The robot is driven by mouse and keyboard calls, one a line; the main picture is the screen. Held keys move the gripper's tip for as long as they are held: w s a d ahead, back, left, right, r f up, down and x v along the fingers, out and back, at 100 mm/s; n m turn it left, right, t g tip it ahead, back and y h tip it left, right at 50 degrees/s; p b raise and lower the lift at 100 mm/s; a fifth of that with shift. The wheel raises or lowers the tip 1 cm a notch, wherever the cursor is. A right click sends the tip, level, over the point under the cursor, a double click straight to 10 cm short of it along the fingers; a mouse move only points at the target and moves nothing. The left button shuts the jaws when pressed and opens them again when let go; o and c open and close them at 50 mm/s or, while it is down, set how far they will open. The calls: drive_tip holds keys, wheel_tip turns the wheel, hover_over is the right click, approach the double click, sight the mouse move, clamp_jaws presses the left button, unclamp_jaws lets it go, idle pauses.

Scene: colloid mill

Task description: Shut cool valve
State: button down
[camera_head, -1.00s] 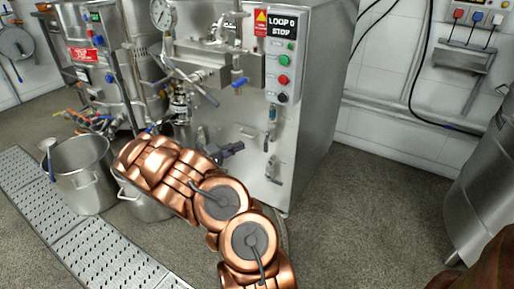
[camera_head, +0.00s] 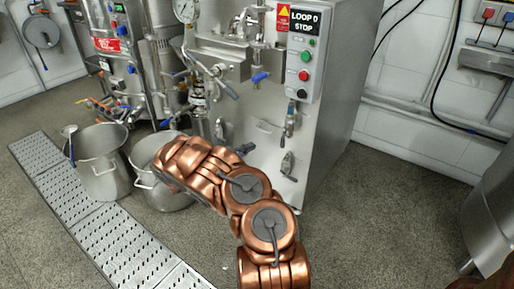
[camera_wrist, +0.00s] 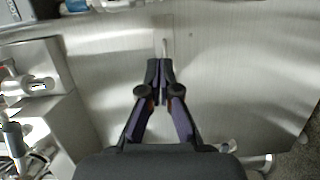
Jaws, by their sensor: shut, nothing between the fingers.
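No label in view names the cool valve, so I cannot tell which valve it is. A blue-handled valve (camera_head: 260,77) sits under the steel box on the machine front. Two small valves, an upper one (camera_head: 290,120) and a lower one (camera_head: 288,165), are on the right part of the front panel (camera_head: 262,105). In the head view my arm mostly hides the gripper.
Two steel pots, one left (camera_head: 100,165) and one partly behind my arm (camera_head: 160,185), stand on the floor beside a perforated drain grate (camera_head: 85,225). A control box (camera_head: 306,55) with buttons is at upper right. Floor right of the machine (camera_head: 390,210) is clear.

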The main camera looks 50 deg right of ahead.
sight(283, 143)
drive_tip(key=s+d+b, duration=0.2)
drive_tip(key=s+d, duration=0.3)
drive_tip(key=d, duration=0.3)
drive_tip(key=shift+s+d+f+b, duration=0.15)
drive_tip(key=shift+s+d+b, duration=0.1)
drive_tip(key=shift+s+b, duration=0.1)
drive_tip(key=shift+s, duration=0.1)
idle(0.4)
